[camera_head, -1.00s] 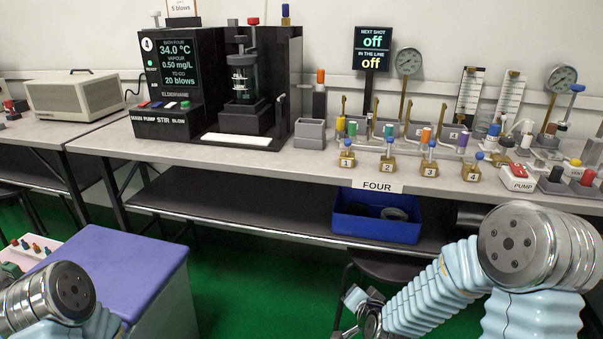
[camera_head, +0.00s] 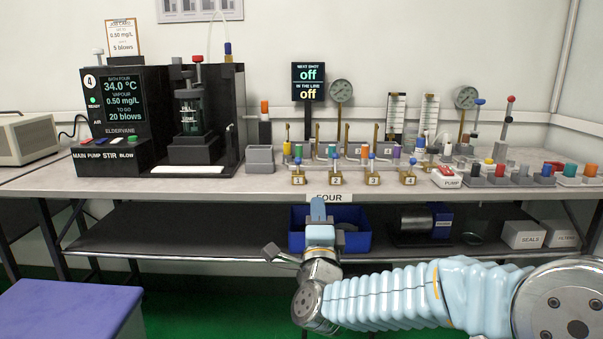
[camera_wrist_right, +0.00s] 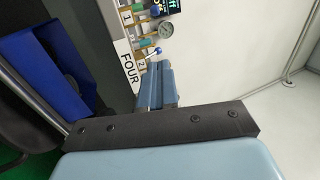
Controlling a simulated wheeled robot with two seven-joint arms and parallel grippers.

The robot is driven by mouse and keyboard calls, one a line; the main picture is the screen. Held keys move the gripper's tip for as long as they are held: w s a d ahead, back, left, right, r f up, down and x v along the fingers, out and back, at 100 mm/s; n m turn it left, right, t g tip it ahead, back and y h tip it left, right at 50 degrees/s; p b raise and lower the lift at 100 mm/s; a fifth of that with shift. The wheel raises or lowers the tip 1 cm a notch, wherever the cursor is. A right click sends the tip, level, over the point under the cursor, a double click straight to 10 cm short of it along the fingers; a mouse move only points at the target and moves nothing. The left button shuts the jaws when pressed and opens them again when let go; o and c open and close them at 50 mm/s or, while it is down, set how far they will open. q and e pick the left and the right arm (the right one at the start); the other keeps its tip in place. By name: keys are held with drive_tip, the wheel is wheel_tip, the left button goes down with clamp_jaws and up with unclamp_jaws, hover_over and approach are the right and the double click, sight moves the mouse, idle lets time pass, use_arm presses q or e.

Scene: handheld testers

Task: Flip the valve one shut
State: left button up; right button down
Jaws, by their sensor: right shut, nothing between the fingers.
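Valve one (camera_head: 298,179) is a small brass block marked 1, with a blue-knobbed lever, at the left end of a row of similar valves near the bench's front edge. Valve two (camera_head: 335,178) stands to its right. My right gripper (camera_head: 318,206) is shut and empty, apart from the valves. In the head view it appears just below the FOUR label (camera_head: 331,198). In the wrist view its pale blue fingers (camera_wrist_right: 157,85) are together beside that label, and a blue valve knob (camera_wrist_right: 157,50) shows beyond them. My left gripper is out of view.
Upright tubes with coloured bands stand behind the valves. A pump switch (camera_head: 447,177) and coloured knobs are to the right. A black bath machine (camera_head: 206,130) is to the left. A blue bin (camera_head: 296,241) sits on the lower shelf behind my right gripper.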

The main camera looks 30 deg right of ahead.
sight(298, 166)
drive_tip(key=shift+w+a+p+x, duration=0.25)
drive_tip(key=shift+a+p+x, duration=0.15)
drive_tip(key=shift+x, duration=1.7)
drive_tip(key=shift+w+a+p+x, duration=0.25)
drive_tip(key=shift+a+p+x, duration=0.15)
drive_tip(key=shift+x, duration=1.7)
drive_tip(key=shift+w+a+p+x, duration=0.25)
drive_tip(key=shift+a+p+x, duration=0.2)
drive_tip(key=shift+x, duration=1.65)
drive_tip(key=shift+r, duration=0.1)
drive_tip(key=shift+r+p, duration=0.3)
drive_tip(key=shift+p, duration=0.3)
drive_tip(key=g+y+p, duration=0.1)
drive_tip(key=p, duration=0.1)
drive_tip(key=w+r+g+p, duration=0.1)
drive_tip(key=p, duration=0.2)
drive_tip(key=d+r+g+y+p, duration=0.1)
drive_tip(key=g+p, duration=0.1)
drive_tip(key=shift+w+r+y+p, duration=0.1)
drive_tip(key=shift+w+y+p, duration=0.15)
drive_tip(key=shift+y+p, duration=0.05)
drive_tip(key=shift+w, duration=0.15)
drive_tip(key=shift+w+d, duration=0.3)
drive_tip(key=shift+w, duration=0.15)
drive_tip(key=shift+d, duration=0.1)
